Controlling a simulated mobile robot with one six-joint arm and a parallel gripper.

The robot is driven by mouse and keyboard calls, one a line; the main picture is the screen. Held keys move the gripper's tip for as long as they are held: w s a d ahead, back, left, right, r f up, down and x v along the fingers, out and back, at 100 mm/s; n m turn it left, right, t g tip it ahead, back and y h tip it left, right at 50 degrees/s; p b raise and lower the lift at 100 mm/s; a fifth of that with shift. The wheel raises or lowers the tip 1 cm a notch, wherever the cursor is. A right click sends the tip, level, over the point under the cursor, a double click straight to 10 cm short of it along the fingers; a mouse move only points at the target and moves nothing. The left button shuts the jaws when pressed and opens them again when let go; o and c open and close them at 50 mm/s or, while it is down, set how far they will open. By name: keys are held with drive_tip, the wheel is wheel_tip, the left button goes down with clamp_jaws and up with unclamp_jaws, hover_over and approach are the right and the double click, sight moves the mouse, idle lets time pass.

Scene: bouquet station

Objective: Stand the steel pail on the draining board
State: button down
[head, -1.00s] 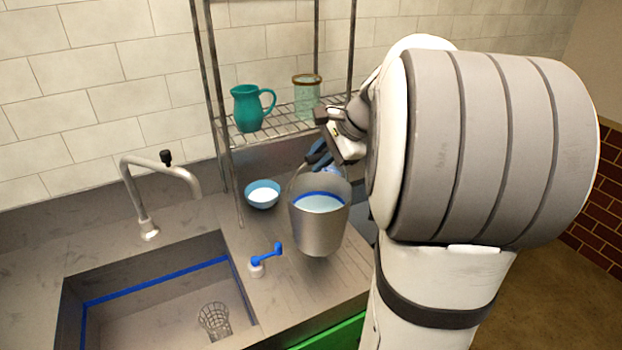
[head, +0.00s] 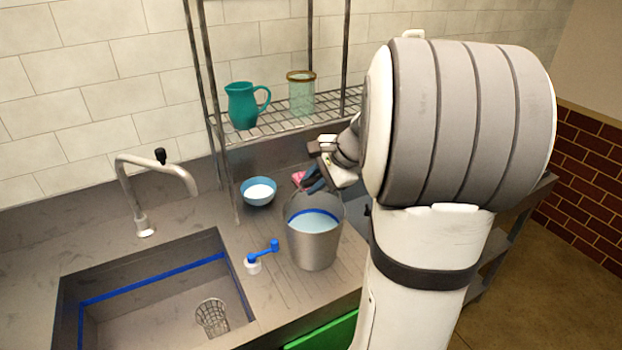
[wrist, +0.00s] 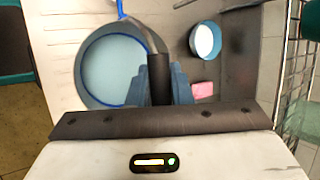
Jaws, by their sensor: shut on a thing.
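The steel pail (head: 315,247) is upright at the ribbed draining board (head: 270,288), right of the sink. It has a blue line inside and holds pale blue water. Its base looks at or just above the board; I cannot tell whether it touches. My gripper (head: 314,180) is above the pail's far side. In the wrist view my gripper (wrist: 160,90) is shut on the dark grip of the pail's handle (wrist: 158,68). The wrist view looks down into the pail (wrist: 86,98).
A blue bowl of white stuff (head: 258,197) and a pink item (head: 298,179) lie behind. A wire rack (head: 275,127) holds a teal jug (head: 243,106) and glass jar (head: 301,97). The sink (head: 140,318) is left.

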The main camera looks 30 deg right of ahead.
drive_tip(key=c, duration=1.3)
unclamp_jaws()
drive_tip(key=shift+r, duration=0.15)
drive_tip(key=b+v, duration=0.1)
drive_tip(key=v, duration=1)
drive_tip(key=s+a+f+n+g+h, duration=0.1)
drive_tip(key=s+a+f+n+h, duration=0.1)
drive_tip(key=s+a+f+n, duration=0.3)
drive_tip(key=s+a+f+n+g+h, duration=0.2)
drive_tip(key=s+a+f+n, duration=0.4)
drive_tip(key=s+a+n, duration=0.3)
drive_tip(key=a+n, duration=0.2)
drive_tip(key=a, duration=0.1)
drive_tip(key=shift+a+f+n, duration=0.25)
drive_tip(key=shift+a+n, duration=0.05)
